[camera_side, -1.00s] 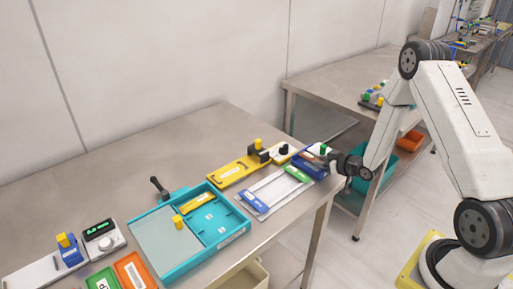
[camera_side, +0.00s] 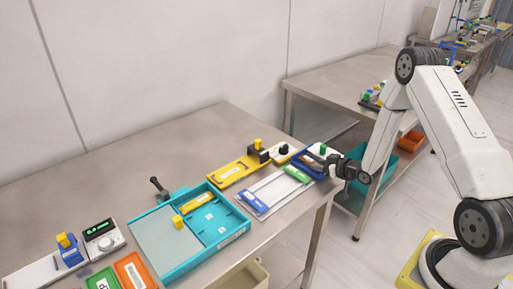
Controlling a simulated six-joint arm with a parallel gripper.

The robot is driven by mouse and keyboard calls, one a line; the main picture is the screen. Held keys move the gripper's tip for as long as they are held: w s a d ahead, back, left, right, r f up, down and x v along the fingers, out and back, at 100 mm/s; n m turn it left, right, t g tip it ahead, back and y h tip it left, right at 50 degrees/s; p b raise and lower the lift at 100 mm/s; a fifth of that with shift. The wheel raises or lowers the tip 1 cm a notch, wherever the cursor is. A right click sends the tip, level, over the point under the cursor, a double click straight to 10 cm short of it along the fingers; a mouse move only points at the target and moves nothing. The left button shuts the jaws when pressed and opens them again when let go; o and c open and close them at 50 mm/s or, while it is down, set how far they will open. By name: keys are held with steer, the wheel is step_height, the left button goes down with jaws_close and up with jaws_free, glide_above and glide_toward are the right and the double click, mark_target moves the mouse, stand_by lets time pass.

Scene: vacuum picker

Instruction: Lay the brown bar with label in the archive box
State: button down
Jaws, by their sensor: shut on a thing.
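My gripper (camera_side: 323,158) is at the right end of the table, low over a small dark-blue open box (camera_side: 297,160). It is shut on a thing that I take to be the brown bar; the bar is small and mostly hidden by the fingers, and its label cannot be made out. I cannot tell whether the bar touches the box. Which container is the archive box is not readable from here; the dark-blue box is the one at my gripper.
A white rack (camera_side: 268,192) with blue and green pieces lies left of the box. A yellow fixture (camera_side: 233,173) stands behind it. A large teal tray (camera_side: 167,273) with yellow blocks is further left. Green and orange trays (camera_side: 133,274) lie at front left. The table's back is clear.

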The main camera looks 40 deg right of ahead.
steer(key=c, duration=0.5)
jaws_free()
steer(key=shift+c, duration=0.2)
steer(key=shift+r, duration=0.2)
steer(key=shift+r, duration=0.4)
steer(key=v, duration=1.2)
steer(key=s+a+r+g, duration=0.3)
steer(key=a+r+g, duration=0.1)
steer(key=a, duration=0.6)
steer(key=s+a+r+g, duration=0.3)
steer(key=a+g, duration=0.3)
steer(key=a, duration=0.4)
steer(key=shift+a+r+g, duration=0.3)
steer(key=shift+r+g, duration=0.1)
steer(key=shift+r, duration=0.15)
